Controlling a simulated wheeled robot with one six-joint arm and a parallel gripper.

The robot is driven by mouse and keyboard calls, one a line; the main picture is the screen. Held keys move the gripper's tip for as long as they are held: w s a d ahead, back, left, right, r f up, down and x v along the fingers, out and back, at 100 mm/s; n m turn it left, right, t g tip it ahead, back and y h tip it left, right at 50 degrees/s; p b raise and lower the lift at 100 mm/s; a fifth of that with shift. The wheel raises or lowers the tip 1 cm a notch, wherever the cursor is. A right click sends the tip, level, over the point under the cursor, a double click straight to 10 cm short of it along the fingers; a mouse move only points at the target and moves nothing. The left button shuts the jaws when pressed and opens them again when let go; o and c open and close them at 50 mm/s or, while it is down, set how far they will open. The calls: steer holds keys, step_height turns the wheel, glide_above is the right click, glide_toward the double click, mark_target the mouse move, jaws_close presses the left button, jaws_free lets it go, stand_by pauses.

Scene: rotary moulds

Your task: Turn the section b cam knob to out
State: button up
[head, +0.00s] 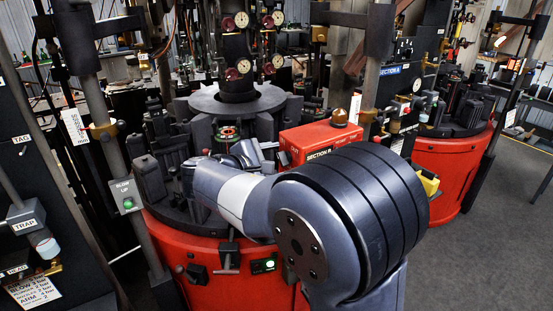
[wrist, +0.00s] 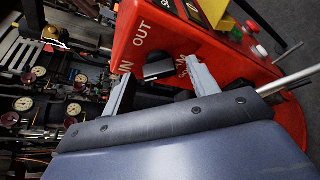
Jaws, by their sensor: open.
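The red section B box (head: 318,138) stands above the round red base in the head view, its label partly hidden behind my arm. In the wrist view the red panel (wrist: 215,50) fills the upper middle, with white OUT, IN and CAM lettering. The dark cam knob (wrist: 158,69) sits beside these letters. Its bar lies roughly crosswise in the picture, one end toward IN. My gripper (wrist: 159,72) is open, one finger on each side of the knob; contact cannot be told. The head view does not show the knob clearly.
A yellow block (wrist: 222,20) and several buttons (wrist: 252,28) are on the panel's far part. A metal rod (wrist: 288,80) is at the right. In the head view, black moulds (head: 150,180) stand left of my arm, and grey floor (head: 490,220) is clear at right.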

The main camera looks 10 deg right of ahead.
steer(key=shift+w+d, duration=0.1)
steer(key=shift+d, duration=0.05)
steer(key=c, duration=1)
